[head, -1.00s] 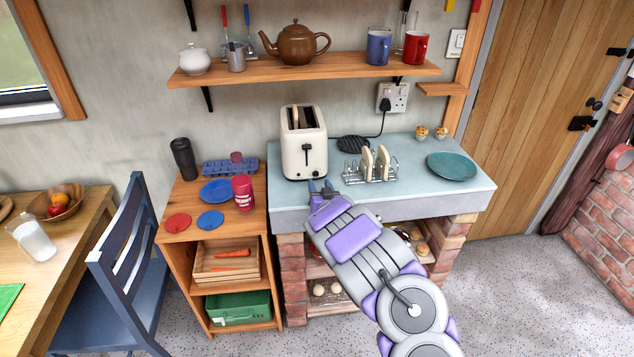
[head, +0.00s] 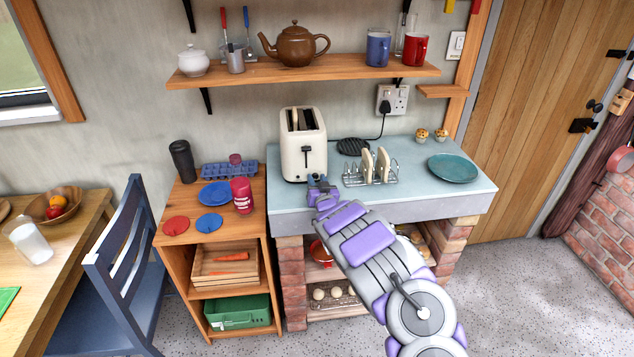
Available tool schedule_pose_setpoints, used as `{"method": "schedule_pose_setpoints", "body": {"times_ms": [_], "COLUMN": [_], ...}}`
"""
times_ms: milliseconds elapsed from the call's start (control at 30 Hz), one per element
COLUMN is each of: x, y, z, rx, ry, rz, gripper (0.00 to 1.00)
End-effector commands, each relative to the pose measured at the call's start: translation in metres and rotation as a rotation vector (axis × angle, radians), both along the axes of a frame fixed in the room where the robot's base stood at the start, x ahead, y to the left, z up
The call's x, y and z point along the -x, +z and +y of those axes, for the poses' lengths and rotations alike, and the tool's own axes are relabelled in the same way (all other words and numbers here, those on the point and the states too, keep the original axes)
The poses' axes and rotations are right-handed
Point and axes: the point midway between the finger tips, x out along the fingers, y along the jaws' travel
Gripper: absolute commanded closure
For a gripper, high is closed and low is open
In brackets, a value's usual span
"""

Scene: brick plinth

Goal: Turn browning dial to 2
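The cream toaster (head: 303,146) stands upright on the pale counter top, with bread showing in its slots and a dark lever on its front face. The browning dial cannot be made out; the low front of the toaster is partly behind my gripper. My gripper (head: 318,181) is just in front of the toaster's lower right front. Its fingers point at the toaster and look small and dark. I cannot tell whether they touch it or how far apart they are.
A toast rack (head: 371,167) with toast stands close to the right of my gripper. A teal plate (head: 453,168) lies further right on the counter (head: 420,199). A wooden unit (head: 176,224) with a red tumbler (head: 241,195) is at the left. A shelf (head: 350,72) hangs above.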

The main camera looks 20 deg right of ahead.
Motion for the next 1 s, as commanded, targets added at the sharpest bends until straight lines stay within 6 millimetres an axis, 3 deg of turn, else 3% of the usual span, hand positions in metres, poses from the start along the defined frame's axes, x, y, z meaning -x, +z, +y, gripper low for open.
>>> {"method": "schedule_pose_setpoints", "body": {"times_ms": [367,1000], "x": [0.0002,0.0009], "y": [-0.0001,-0.0007], "z": [-0.0003,-0.0007], "rx": [0.0,0.133], "ry": [-0.001,-0.002], "rz": [0.0,0.041], "gripper": [1.0,1.0]}}
